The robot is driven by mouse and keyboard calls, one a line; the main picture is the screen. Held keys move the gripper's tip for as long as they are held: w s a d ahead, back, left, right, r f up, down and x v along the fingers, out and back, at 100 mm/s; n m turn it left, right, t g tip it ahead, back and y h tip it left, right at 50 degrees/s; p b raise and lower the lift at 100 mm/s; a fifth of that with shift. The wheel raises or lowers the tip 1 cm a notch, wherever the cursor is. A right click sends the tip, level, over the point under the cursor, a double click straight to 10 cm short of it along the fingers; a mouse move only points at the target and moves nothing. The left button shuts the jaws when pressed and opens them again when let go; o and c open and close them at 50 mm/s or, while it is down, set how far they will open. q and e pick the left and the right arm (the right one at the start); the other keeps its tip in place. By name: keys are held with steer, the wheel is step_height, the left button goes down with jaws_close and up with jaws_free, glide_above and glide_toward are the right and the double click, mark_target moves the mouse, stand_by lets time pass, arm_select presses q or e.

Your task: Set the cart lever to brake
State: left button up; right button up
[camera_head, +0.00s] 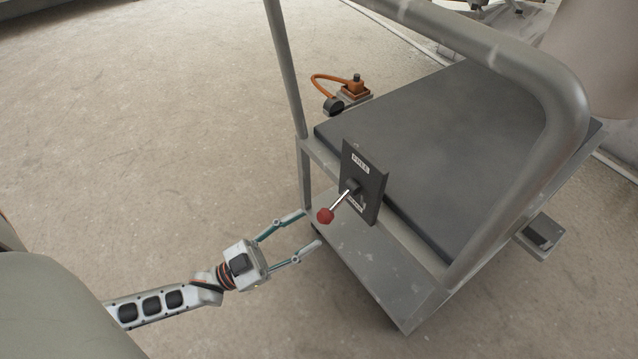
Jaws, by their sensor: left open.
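The cart (440,150) stands at the centre right, with a dark grey deck and a grey tube handle. A dark lever plate (373,184) is fixed to its near side. A label reading FREE is at the plate's top, and a lower label is partly hidden behind the lever. The lever (341,199) has a metal shaft and a red knob (325,215), and it sticks out from the plate toward the lower left. My left gripper (312,229) is open, its fingertips close to the knob on its left and below; contact cannot be told. My right gripper is out of view.
The cart's handle (540,85) arches over the deck on the right. A lower shelf (375,265) lies under the plate. An orange and black device (352,90) with an orange hose is at the cart's far left corner. The floor on the left is clear.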

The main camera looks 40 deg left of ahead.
arm_select(q)
steer(key=shift+v, duration=2.8)
